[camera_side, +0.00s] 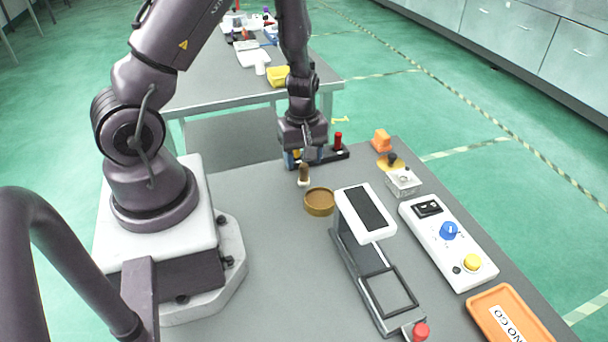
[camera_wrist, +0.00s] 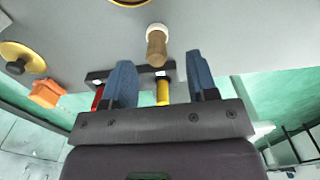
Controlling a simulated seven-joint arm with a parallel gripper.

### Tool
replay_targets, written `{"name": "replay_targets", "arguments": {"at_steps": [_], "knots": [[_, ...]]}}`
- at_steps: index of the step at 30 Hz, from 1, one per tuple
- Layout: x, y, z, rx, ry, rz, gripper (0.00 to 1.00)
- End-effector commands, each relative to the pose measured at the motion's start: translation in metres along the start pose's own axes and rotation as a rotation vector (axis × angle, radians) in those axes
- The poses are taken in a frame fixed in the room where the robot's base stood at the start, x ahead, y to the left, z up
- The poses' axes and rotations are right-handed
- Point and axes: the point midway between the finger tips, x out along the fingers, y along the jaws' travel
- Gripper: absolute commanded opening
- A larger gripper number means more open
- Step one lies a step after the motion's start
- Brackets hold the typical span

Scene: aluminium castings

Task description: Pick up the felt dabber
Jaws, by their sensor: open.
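The felt dabber (camera_side: 304,174) has a brown handle and a white end. It appears to stand upright on the grey table, white end down, beside a round brown dish. In the wrist view the dabber (camera_wrist: 157,48) shows just beyond the fingertips, roughly midway between them. My gripper (camera_side: 305,157) is behind and above the dabber in the side view, pointing down. In the wrist view my gripper (camera_wrist: 161,72) has its two blue fingers spread apart, with nothing held between them.
A black rack (camera_side: 334,156) with red- and yellow-handled tools lies close behind the dabber. The brown dish (camera_side: 319,208) is in front. A white-headed device (camera_side: 365,214), control box (camera_side: 447,240) and orange tray (camera_side: 483,302) are right. The table's front left is clear.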

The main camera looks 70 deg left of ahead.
Motion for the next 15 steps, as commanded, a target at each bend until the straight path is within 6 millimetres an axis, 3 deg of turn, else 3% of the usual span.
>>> {"name": "replay_targets", "arguments": {"at_steps": [9, 15], "knots": [[0.043, 0.003, -0.001, -0.001, -0.002, -0.003, 0.53], [0.049, 0.004, -0.001, 0.001, -0.001, 0.000, 0.53]]}}
